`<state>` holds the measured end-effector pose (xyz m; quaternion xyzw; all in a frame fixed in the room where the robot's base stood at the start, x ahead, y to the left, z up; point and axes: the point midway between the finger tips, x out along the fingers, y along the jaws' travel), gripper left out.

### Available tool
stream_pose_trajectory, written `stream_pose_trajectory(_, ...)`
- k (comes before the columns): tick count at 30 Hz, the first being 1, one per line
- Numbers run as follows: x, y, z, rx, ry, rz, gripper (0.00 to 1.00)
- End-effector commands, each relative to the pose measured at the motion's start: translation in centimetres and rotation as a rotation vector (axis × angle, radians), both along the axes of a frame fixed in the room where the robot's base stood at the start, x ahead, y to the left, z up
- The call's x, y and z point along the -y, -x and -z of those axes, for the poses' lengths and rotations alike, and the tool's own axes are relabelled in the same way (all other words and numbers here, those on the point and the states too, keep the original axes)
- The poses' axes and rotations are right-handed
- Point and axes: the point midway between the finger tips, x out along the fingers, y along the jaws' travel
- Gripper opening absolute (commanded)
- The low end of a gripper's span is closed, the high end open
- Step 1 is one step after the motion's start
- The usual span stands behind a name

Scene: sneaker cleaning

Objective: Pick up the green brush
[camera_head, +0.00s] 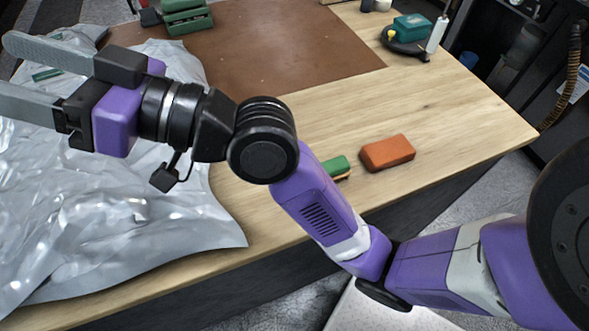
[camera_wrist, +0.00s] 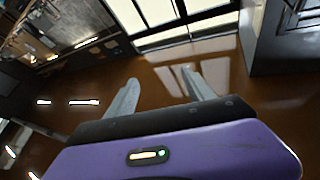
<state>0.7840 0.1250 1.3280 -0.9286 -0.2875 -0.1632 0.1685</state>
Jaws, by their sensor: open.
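The green brush (camera_head: 337,166) lies on the wooden table near its front edge, left of an orange-brown block. It has a green top and a pale bristle strip below. My arm covers its left part. My gripper (camera_head: 22,72) is at the far left of the head view, high over the silver sheet, well away from the brush. Its two grey fingers are apart with nothing between them. In the wrist view my gripper (camera_wrist: 160,88) also shows open and empty, facing the room; the brush is not in that view.
An orange-brown block (camera_head: 388,153) sits beside the brush. A crumpled silver sheet (camera_head: 150,215) covers the table's left side. A brown mat (camera_head: 270,50) lies at the back, with a green case (camera_head: 186,17) on it. A teal-and-black tool (camera_head: 410,30) and a white tube (camera_head: 437,35) stand back right.

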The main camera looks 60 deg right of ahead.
Motion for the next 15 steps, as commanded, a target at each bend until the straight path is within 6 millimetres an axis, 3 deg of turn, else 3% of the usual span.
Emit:
stream_pose_trajectory(3,-1.5,0.1,-0.7,0.024,0.161,-0.079,0.62)
stream_pose_trajectory(7,-2.7,0.4,0.6,0.005,0.35,-0.158,0.62)
stream_pose_trajectory(11,-2.9,0.8,3.8,-0.054,0.556,-0.225,0.62)
stream_pose_trajectory(15,-1.2,1.5,8.8,-0.164,0.787,-0.282,0.62)
